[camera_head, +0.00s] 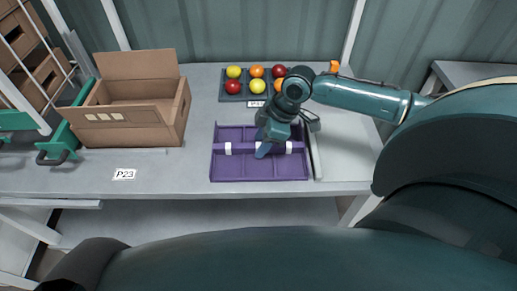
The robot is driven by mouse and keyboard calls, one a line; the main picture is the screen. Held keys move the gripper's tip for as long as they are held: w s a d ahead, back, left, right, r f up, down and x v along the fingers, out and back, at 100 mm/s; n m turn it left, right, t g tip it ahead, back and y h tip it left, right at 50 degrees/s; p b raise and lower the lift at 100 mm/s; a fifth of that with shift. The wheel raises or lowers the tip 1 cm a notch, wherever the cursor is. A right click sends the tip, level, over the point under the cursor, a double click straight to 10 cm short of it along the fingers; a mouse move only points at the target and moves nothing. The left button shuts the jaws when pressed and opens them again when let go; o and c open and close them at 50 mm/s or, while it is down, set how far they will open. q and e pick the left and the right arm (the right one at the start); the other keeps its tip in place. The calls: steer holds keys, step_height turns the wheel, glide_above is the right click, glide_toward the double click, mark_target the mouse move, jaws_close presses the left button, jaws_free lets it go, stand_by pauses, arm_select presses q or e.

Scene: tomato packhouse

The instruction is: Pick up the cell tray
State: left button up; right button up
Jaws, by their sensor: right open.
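The purple cell tray (233,170) lies flat on the grey table, with a bar across its middle that carries white bands. My right gripper (264,150) is over the tray's middle bar, pointing down, with its jaws open. Its wrist and hand hide part of the tray's back right area. Whether the fingers touch the bar cannot be told. My left gripper does not show in the head view.
An open cardboard box (130,112) stands on the table (190,185) at the left. A dark tray (230,98) with several red, yellow and orange tomatoes sits behind the cell tray. A P23 label (124,174) lies near the front edge. A green-framed cart (62,145) is at far left.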

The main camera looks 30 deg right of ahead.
steer(key=shift+a+f, duration=0.1)
steer(key=shift+f, duration=0.2)
steer(key=shift+c, duration=0.4)
jaws_close()
